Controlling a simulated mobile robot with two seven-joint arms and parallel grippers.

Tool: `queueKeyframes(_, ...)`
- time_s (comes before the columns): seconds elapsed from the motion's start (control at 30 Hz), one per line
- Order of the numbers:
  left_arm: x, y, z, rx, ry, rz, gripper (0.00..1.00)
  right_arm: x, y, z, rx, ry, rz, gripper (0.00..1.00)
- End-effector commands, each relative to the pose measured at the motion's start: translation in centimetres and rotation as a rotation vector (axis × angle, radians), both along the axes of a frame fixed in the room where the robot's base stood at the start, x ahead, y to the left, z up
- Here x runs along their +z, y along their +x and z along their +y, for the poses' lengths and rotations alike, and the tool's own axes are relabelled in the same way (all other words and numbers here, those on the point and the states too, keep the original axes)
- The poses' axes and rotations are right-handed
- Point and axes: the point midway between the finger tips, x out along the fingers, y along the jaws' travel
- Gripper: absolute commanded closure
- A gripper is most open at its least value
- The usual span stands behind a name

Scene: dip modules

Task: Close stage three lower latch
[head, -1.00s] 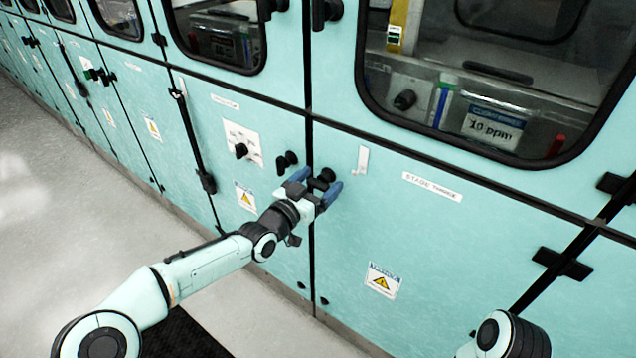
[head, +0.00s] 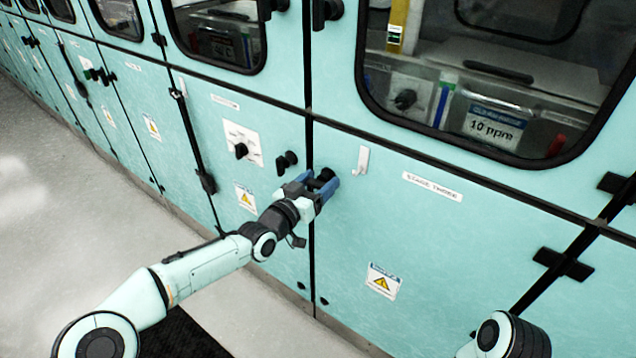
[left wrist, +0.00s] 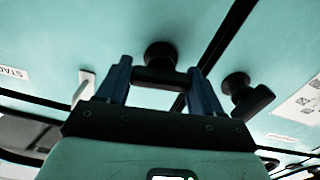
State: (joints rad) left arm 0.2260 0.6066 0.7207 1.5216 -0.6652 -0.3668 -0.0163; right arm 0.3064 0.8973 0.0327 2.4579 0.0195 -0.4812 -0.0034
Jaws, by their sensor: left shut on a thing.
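The stage three lower latch is a black knob-and-handle (head: 325,174) at the left edge of the panel labelled "STAGE THREE" (head: 432,186), beside the dark vertical seam. In the left wrist view its black handle (left wrist: 160,77) lies crosswise between the two blue fingers. My left gripper (head: 319,185) is shut on this latch; it also shows in the left wrist view (left wrist: 158,80). The gripper hides part of the latch in the head view. My right gripper is out of view; only part of that arm shows at bottom right.
A similar black latch (head: 287,161) sits just left of the seam, close to my gripper. A small white hook (head: 361,160) is on the panel to the right. Black hinges (head: 562,263) are farther right. Open floor (head: 60,200) lies at left.

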Motion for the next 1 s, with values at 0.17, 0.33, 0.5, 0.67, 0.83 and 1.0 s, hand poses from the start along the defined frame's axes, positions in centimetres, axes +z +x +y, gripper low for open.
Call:
queueKeyframes(0.17,-0.1,0.1,0.2,0.001,-0.127,0.091,0.64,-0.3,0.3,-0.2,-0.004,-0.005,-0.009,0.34)
queueKeyframes(0.33,-0.2,0.1,0.2,0.001,-0.259,0.187,0.64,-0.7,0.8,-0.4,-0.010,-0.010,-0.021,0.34)
queueKeyframes(0.5,-0.2,0.2,0.3,0.000,-0.389,0.281,0.64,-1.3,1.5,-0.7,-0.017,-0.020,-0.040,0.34)
queueKeyframes(0.67,-0.3,0.2,0.3,0.000,-0.513,0.371,0.64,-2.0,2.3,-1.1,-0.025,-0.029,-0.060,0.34)
queueKeyframes(0.83,-0.4,0.3,0.3,0.000,-0.643,0.466,0.64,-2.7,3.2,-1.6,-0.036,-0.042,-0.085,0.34)
queueKeyframes(1.0,-0.5,0.3,0.4,0.000,-0.773,0.561,0.64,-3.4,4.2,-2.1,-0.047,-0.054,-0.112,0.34)
